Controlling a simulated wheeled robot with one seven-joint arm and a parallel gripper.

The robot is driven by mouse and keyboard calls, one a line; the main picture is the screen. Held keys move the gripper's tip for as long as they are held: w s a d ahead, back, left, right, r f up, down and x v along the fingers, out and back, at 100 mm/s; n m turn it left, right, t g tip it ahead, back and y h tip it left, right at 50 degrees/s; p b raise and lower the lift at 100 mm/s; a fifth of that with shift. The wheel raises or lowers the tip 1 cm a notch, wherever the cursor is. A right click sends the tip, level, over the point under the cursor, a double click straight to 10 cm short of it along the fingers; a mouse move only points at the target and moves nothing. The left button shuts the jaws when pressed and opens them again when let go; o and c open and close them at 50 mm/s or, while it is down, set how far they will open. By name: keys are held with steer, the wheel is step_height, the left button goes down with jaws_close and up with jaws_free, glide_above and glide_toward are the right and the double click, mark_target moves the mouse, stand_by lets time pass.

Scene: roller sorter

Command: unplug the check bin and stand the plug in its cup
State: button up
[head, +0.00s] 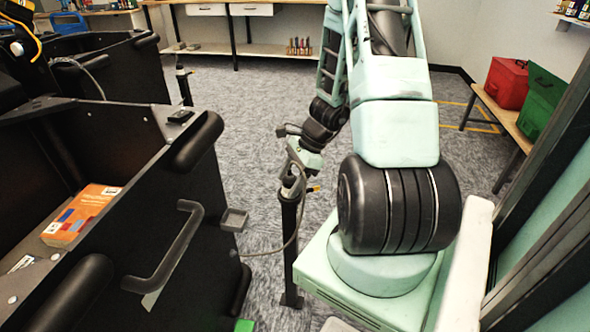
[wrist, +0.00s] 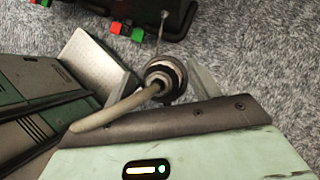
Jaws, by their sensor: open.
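The black check bin (head: 165,235) stands at the left, with a grey bracket (head: 234,220) on its outer wall. A cable (head: 268,252) runs from the bin's side to the top of a slim black post (head: 290,250). My gripper (head: 294,181) is at the post top. In the wrist view, my open gripper (wrist: 162,84) has its fingers apart on either side of a dark round end (wrist: 166,72), where plug and cup are hard to tell apart. A pale, thick cable (wrist: 120,106) leaves it toward the lower left. The plug's seating is unclear.
An orange box (head: 82,215) lies inside the bin, and a curved handle (head: 165,255) juts from its wall. Another black bin (head: 110,70) and post (head: 184,85) stand behind. Red (head: 506,83) and green (head: 541,100) boxes sit on a right-hand bench. Carpet beyond the post is clear.

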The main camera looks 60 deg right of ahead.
steer(key=p+v, duration=0.4)
steer(key=v, duration=1.3)
steer(key=shift+r, duration=0.15)
steer(key=w+a+r+n+g+h+p, duration=0.1)
steer(key=w+a+r+n+g+p, duration=0.15)
steer(key=a+r+n, duration=0.65)
steer(key=w+a+n+g+p, duration=0.2)
steer(key=w+a+n+p, duration=0.3)
steer(key=a, duration=1)
steer(key=s+a+r+n+h+p, duration=0.1)
steer(key=s+a+r+n, duration=0.1)
steer(key=s+a+n, duration=0.2)
steer(key=s+a+r+n+h, duration=0.1)
steer(key=s+a+r+n, duration=0.2)
steer(key=s+a+n, duration=0.2)
steer(key=s+a+r+n+t+h+p, duration=0.1)
steer(key=s+a+r+n, duration=0.1)
steer(key=s+a+n, duration=0.3)
steer(key=a+n, duration=0.4)
steer(key=a, duration=0.2)
steer(key=shift+r+p, duration=0.3)
steer(key=shift+r, duration=0.05)
